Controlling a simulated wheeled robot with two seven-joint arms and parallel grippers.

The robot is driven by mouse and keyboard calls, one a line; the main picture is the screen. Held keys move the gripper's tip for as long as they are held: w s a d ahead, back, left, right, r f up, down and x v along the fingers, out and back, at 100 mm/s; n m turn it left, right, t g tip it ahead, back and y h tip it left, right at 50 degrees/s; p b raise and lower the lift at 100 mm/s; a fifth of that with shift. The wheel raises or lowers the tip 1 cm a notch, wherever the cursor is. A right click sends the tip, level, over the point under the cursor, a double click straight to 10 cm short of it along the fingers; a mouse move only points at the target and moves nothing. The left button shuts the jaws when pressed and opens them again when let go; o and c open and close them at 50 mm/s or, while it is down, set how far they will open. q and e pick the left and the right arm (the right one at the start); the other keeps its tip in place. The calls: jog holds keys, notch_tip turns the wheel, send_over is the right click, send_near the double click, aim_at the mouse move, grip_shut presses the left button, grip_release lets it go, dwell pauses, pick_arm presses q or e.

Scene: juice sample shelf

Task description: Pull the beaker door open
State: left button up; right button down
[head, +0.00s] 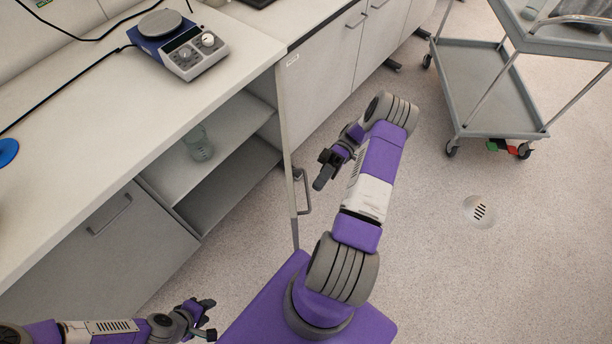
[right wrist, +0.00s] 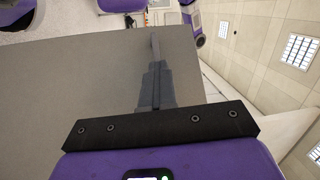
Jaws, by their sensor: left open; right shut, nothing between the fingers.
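The beaker door (head: 292,194) stands swung out from the cabinet and shows nearly edge-on in the head view. Its bar handle (head: 306,191) is on the side facing right. The cabinet behind is open, and a clear beaker (head: 198,144) stands on its shelf. My right gripper (head: 320,182) is shut and empty, to the right of the door and just above the handle in the picture. In the right wrist view its closed fingers (right wrist: 155,62) show against a broad grey panel (right wrist: 60,95), likely the door. My left gripper (head: 209,318) is open and empty at the bottom left.
A shut cabinet door (head: 117,229) with a handle is left of the open compartment. A hotplate (head: 178,44) sits on the worktop (head: 95,95) above. A grey cart (head: 482,92) stands at the upper right. The floor right of my right arm is clear around a drain (head: 480,211).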

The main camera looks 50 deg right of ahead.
jog(key=c, duration=1.7)
grip_release()
jog(key=shift+d+r+b, duration=0.2)
jog(key=shift+d+b, duration=0.15)
jog(key=shift+d, duration=0.1)
jog(key=shift+o, duration=1.3)
jog(key=shift+s+d+f, duration=0.1)
jog(key=shift+d+f, duration=0.05)
jog(key=shift+d, duration=0.05)
jog(key=shift+o, duration=1.2)
jog(key=shift+a, duration=0.1)
pick_arm(q)
jog(key=r+p, duration=0.3)
jog(key=shift+d+r, duration=0.15)
jog(key=shift+d, duration=0.2)
pick_arm(e)
notch_tip(320, 180, up, 10)
jog(key=shift+a, duration=0.2)
